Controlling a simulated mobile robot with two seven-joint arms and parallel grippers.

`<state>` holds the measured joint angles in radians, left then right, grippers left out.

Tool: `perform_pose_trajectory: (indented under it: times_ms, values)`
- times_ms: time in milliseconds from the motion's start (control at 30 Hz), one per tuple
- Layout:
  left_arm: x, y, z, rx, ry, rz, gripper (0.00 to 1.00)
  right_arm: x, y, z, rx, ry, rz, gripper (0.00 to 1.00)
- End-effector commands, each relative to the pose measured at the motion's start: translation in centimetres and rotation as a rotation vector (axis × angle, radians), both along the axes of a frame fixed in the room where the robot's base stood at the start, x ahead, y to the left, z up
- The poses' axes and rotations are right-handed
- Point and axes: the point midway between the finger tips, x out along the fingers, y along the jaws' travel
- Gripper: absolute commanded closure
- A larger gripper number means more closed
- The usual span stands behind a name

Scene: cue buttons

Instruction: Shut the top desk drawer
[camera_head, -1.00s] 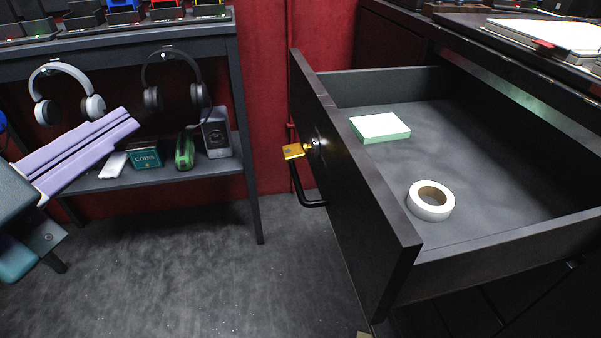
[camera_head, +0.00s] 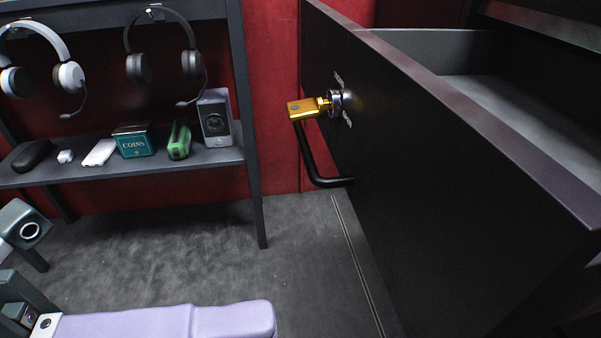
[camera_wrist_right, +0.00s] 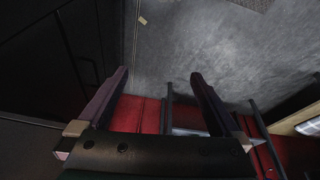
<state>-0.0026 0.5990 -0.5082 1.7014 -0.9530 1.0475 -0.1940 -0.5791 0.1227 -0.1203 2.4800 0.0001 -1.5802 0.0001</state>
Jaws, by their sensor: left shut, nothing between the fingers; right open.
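The top desk drawer (camera_head: 430,150) stands pulled open at the right of the head view. Its black front faces left, and part of its grey inside shows behind the front's top edge. A gold key (camera_head: 308,108) sits in the lock on the front, with a black bent handle (camera_head: 318,170) below it. My left gripper (camera_head: 270,318), with lilac fingers, is shut and empty at the bottom of the head view, left of the drawer front and apart from it. My right gripper (camera_wrist_right: 160,73) is open and empty in the right wrist view.
A dark shelf unit (camera_head: 250,190) at the left holds headsets (camera_head: 160,60), a teal coins box (camera_head: 133,142), a green item (camera_head: 179,140) and a grey speaker-like box (camera_head: 215,118). Bare grey floor (camera_head: 200,245) lies between the shelf and the drawer. A red wall (camera_head: 273,100) is behind.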

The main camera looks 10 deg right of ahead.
Motion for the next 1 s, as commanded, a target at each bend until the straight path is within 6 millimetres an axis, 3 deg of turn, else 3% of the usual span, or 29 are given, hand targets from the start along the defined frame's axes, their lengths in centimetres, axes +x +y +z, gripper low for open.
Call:
perform_pose_trajectory:
  times_ms: [200, 400, 600, 1000]
  values:
    - [0.2, -4.7, 0.1, -0.005, -0.002, -0.001, 1.0, 0.0, 0.0, -0.2, -0.001, 0.001, 0.001, 0.0]
    - [0.3, -7.5, 0.0, -0.003, 0.0, 0.002, 1.0, 0.0, 0.0, -0.5, -0.001, 0.001, 0.001, 0.0]
    - [0.3, -8.5, 0.0, 0.0, 0.001, 0.002, 1.0, 0.0, 0.0, -0.5, 0.0, 0.001, 0.0, 0.0]
    - [0.3, -8.5, 0.0, -0.001, 0.001, 0.002, 1.0, 0.0, 0.1, -0.5, 0.004, 0.002, -0.003, 0.0]
